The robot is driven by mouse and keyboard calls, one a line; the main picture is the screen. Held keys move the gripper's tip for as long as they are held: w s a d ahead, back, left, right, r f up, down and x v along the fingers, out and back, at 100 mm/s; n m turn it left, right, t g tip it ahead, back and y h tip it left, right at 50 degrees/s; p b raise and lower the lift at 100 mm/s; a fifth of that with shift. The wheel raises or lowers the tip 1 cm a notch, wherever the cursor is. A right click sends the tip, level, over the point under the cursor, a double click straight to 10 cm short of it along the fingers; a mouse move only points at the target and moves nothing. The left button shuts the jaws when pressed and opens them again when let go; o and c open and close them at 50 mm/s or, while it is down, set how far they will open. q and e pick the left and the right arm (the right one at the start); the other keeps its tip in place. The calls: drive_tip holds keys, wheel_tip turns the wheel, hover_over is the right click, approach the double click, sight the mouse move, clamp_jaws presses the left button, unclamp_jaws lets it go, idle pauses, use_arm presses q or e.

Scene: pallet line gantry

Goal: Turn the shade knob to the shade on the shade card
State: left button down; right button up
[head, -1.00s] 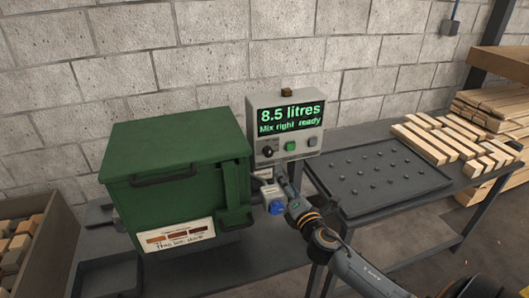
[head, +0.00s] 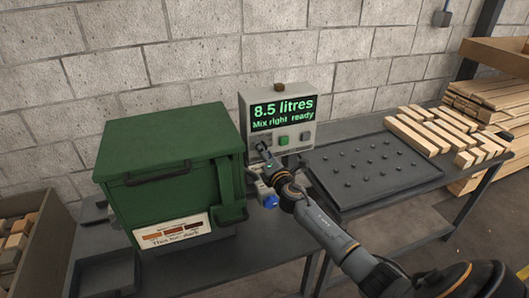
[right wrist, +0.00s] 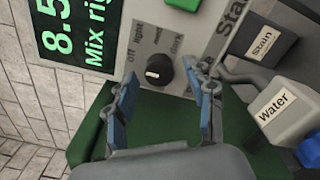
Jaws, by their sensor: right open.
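The shade knob (right wrist: 159,70) is a small black dial with a white mark, on the grey control panel (right wrist: 205,25). Around it are the words off, light and dark. The white mark lies on its left side, on the side of off. My right gripper (right wrist: 160,82) is open, with its blue-padded fingers on either side of the knob in the picture; I cannot tell whether they touch it. In the head view my right gripper (head: 264,152) covers the knob. The shade card (head: 172,232) on the green tank's front has colour swatches and reads "This lot: dark". My left gripper is not in view.
A green button (head: 284,140) and a grey button (head: 305,136) sit right of the knob. Water (right wrist: 273,105) and Stain (right wrist: 262,42) labelled parts stand close to the right finger. The green tank (head: 170,150) is at left.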

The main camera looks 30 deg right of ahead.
clamp_jaws()
drive_tip(key=shift+m, duration=0.3)
drive_tip(key=shift+m+b, duration=0.3)
drive_tip(key=shift+m, duration=11.4)
